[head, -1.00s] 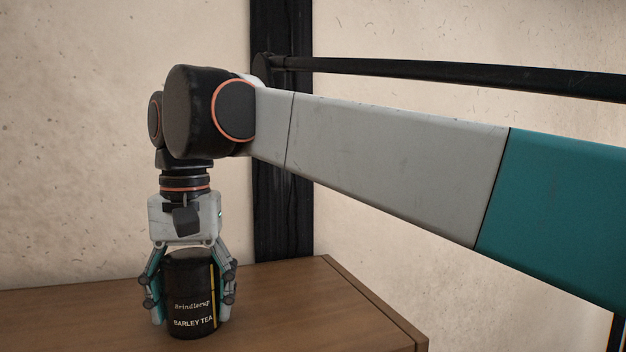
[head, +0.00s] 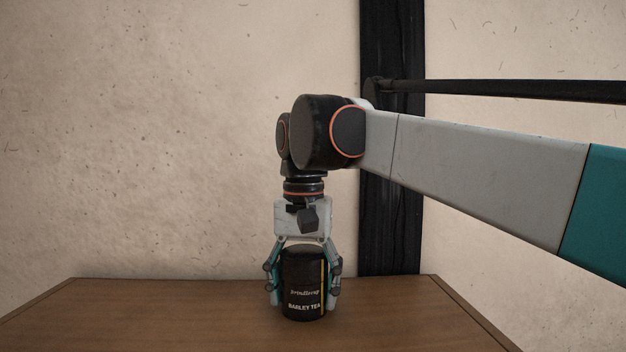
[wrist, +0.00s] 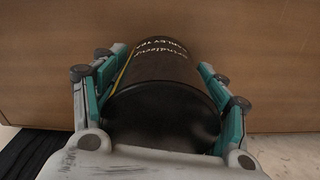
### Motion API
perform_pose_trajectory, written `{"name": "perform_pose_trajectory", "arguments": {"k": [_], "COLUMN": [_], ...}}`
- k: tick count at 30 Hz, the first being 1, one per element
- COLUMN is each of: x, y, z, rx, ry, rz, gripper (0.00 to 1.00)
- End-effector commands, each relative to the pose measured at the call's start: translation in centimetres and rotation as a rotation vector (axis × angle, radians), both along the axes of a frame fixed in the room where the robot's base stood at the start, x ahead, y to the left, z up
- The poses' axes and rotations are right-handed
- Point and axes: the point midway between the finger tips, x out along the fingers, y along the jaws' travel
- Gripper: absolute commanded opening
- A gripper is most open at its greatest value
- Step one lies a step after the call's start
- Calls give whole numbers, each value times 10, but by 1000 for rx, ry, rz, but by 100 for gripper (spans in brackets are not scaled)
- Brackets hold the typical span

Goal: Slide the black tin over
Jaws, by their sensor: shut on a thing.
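The black tin (head: 303,283), labelled "BARLEY TEA" with a yellow stripe on its right side, stands upright on the wooden table (head: 200,305). My gripper (head: 303,290) points straight down over it, with one teal finger on each side, shut on the tin. In the wrist view the tin (wrist: 160,100) fills the space between the two fingers, its dark lid nearest the camera. The tin's base appears to rest on the table top; any small gap beneath it cannot be told.
The table top is bare to the left and right of the tin. The table's right edge (head: 470,318) and left edge (head: 40,297) show. A clay wall (head: 170,140) with a dark upright post (head: 393,210) stands behind.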

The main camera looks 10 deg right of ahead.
Motion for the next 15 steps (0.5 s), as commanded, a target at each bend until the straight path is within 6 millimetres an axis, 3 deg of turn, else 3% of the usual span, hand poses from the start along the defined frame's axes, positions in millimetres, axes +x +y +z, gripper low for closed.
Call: {"name": "perform_pose_trajectory", "arguments": {"k": [8,9,12,15], "x": [-6,-7,-7,-7], "y": [2,2,3,3], "z": [0,0,0,0], "rx": [0,0,0,0], "ry": [0,0,0,0], "rz": [8,8,8,9], "gripper": [39,69,92,92]}}
